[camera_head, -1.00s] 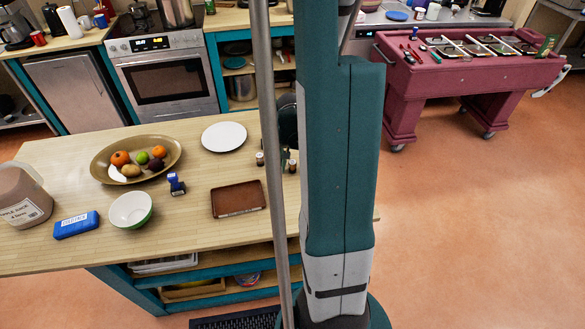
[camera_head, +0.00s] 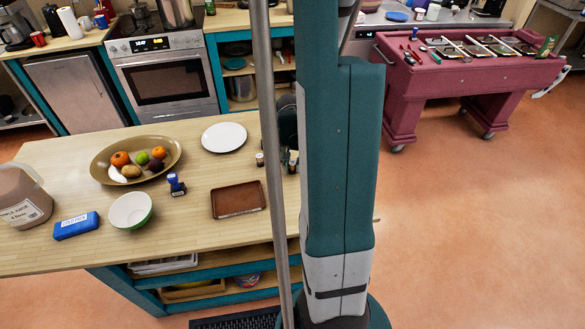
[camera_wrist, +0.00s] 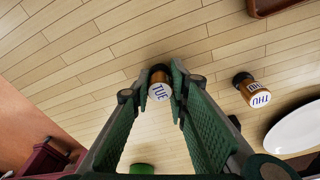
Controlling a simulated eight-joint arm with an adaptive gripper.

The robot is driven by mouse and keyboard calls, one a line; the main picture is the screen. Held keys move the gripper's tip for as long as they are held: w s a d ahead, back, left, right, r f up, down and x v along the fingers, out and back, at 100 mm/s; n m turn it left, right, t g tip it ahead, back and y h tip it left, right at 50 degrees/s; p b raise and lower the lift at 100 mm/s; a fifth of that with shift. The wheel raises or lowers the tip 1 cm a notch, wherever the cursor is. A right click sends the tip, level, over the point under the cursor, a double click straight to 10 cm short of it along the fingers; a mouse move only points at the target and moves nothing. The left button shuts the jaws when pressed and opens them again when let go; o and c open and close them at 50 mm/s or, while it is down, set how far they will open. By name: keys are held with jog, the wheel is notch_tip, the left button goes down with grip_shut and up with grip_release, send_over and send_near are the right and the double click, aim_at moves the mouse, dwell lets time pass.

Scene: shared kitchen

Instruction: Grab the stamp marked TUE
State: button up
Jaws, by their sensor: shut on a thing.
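The TUE stamp (camera_wrist: 160,92) shows in the wrist view, a small brown cylinder with a dark end and a white face lettered in blue. My gripper (camera_wrist: 159,76) is shut on it, with one green finger on each side. I cannot tell whether the stamp is clear of the wooden counter (camera_wrist: 75,45). A similar stamp marked THU (camera_wrist: 260,100) lies in view to the right, apart from my gripper. In the head view my column and a pole hide most of this area; a small stamp-like bottle (camera_head: 260,160) shows left of the pole.
A white plate (camera_wrist: 300,128) lies beyond the THU stamp. A brown tray (camera_head: 238,199) sits on the counter, with a blue stamp (camera_head: 176,184), white-green bowl (camera_head: 131,210) and fruit dish (camera_head: 112,177) further left. A green round thing (camera_wrist: 142,168) shows low in the wrist view.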

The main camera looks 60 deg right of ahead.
aim_at(292, 163)
jog(key=shift+r, duration=0.1)
jog(key=shift+r+p, duration=0.3)
jog(key=shift+r, duration=4.6)
